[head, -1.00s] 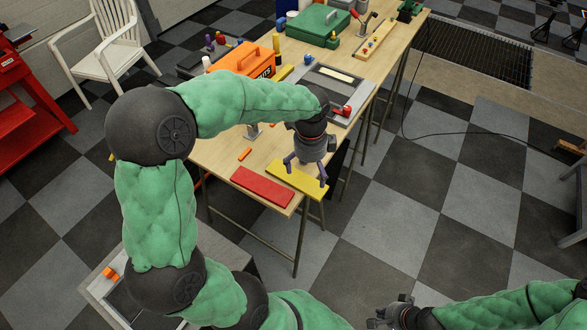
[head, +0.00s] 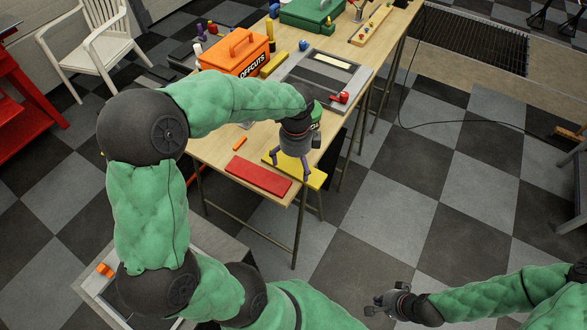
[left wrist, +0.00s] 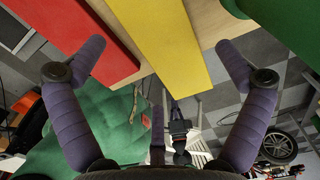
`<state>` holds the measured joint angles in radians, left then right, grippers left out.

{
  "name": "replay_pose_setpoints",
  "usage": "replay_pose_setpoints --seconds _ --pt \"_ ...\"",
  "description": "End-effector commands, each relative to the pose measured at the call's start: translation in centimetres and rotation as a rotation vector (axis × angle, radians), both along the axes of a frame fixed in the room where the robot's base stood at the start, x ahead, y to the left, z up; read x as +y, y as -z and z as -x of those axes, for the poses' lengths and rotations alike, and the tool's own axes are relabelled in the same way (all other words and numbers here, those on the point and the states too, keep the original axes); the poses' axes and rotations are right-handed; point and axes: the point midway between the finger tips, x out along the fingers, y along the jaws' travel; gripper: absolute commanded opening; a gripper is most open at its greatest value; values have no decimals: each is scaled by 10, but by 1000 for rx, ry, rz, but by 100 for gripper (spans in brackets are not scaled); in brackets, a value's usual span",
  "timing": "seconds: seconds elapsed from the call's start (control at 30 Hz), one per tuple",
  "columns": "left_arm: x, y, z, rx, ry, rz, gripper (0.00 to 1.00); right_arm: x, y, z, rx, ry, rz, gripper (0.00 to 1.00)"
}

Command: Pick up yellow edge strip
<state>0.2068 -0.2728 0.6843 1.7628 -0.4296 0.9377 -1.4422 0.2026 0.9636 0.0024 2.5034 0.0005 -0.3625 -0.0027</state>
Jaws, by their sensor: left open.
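The yellow edge strip (head: 317,180) lies flat at the near end of the wooden table, beside a red strip (head: 258,180). My left gripper (head: 292,171) points down over the yellow strip and hides part of it in the head view. In the left wrist view the yellow strip (left wrist: 160,45) runs between the two spread fingers of the left gripper (left wrist: 163,58), which is open and empty. The red strip (left wrist: 75,35) shows near the left finger. My right gripper (head: 373,304) is low over the floor, away from the table; its jaw state is unclear.
A small orange piece (head: 239,143) lies behind the red strip. Farther back stand an orange offcuts box (head: 235,55), a grey board (head: 322,78) with a red-handled tool (head: 340,97), and a green case (head: 312,14). A green thing (left wrist: 250,8) is cut off in the wrist view.

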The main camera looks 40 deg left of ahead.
Motion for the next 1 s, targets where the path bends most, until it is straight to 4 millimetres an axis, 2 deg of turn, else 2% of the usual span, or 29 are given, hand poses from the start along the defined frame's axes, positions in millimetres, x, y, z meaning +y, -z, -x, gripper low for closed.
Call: replay_pose_setpoints --seconds 0.03,0.17,0.43,0.47,0.7,1.0 --pt "2 12 2 3 0 0 100 0 7 0 0 0 0 0" --pt "2 28 2 2 0 0 100 0 13 0 0 0 0 0" --pt "2 30 1 1 0 0 100 0 13 0 0 0 0 0" --pt "2 30 1 1 0 0 94 0 13 0 0 0 0 0" --pt "1 30 1 1 0 0 27 0 13 0 0 0 0 0" --pt "2 26 1 0 0 0 25 0 11 0 0 0 0 0"
